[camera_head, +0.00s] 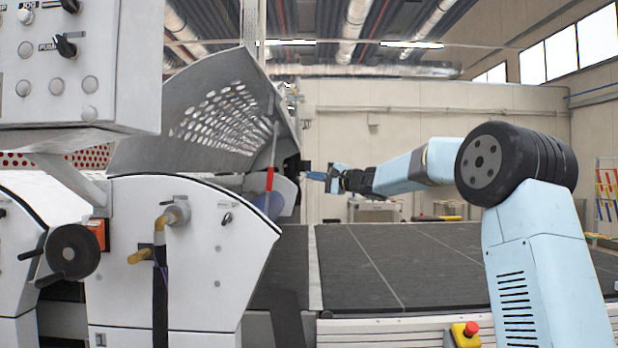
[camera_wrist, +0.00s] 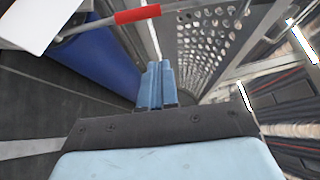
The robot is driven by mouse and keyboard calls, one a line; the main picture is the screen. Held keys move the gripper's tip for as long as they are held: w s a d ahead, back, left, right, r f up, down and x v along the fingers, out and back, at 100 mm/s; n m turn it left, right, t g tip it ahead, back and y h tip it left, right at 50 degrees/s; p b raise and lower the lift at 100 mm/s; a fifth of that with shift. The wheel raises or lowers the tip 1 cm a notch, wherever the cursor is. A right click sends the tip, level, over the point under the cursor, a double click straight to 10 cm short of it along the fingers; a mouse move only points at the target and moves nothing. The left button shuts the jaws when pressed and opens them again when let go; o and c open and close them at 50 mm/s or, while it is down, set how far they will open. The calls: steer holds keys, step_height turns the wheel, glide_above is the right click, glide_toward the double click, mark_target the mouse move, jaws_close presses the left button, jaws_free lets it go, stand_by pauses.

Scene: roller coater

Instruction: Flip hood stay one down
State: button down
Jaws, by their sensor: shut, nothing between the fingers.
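The perforated grey hood (camera_head: 225,115) stands raised over the coater in the head view. Its perforated face (camera_wrist: 212,40) also shows in the wrist view. A thin rod with a red sleeve, which looks like the hood stay (camera_head: 270,178), stands steeply under the hood's right edge. In the wrist view the red sleeve (camera_wrist: 138,14) crosses the top left. My gripper (camera_wrist: 158,68) is shut with nothing in its fingers. It points toward the machine, below and right of the red sleeve in the wrist view, apart from it in the picture. In the head view my gripper (camera_head: 318,175) is right of the rod.
A blue roller (camera_wrist: 95,58) lies beneath the rod. A control box (camera_head: 80,60) with knobs is at the upper left, above the white side housing (camera_head: 190,260). The dark conveyor bed (camera_head: 400,260) is clear. A red emergency button (camera_head: 471,328) sits at its front edge.

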mark_target(271, 176)
steer(key=w+a+r, duration=0.1)
steer(key=w+a, duration=0.3)
steer(key=a, duration=0.6)
steer(key=shift+a, duration=0.15)
steer(key=shift+r, duration=0.15)
